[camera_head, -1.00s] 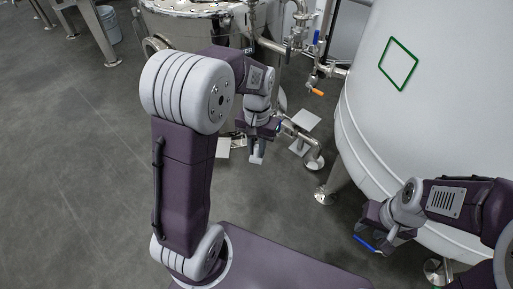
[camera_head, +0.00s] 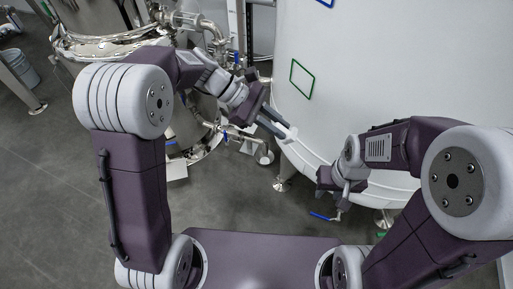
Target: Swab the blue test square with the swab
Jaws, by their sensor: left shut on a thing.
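The blue test square (camera_head: 325,2) is a blue outline on the white tank wall, cut off by the top edge of the head view. My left gripper (camera_head: 276,123) reaches toward the lower tank wall and is shut on a small pale thing, likely the swab (camera_head: 290,135). Most of that thing is hidden by the fingers. I cannot tell whether it touches the tank. The gripper is below the blue square and apart from it. My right gripper (camera_head: 332,186) hangs low by the tank; its fingers are unclear. A blue bar (camera_head: 321,216) shows just below it.
A green outlined square (camera_head: 302,78) is on the white tank (camera_head: 390,75), below and left of the blue one. A shiny metal tank (camera_head: 110,40) with pipes and valves (camera_head: 236,60) stands left. A tank leg (camera_head: 282,184) stands near the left gripper. Floor at lower left is clear.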

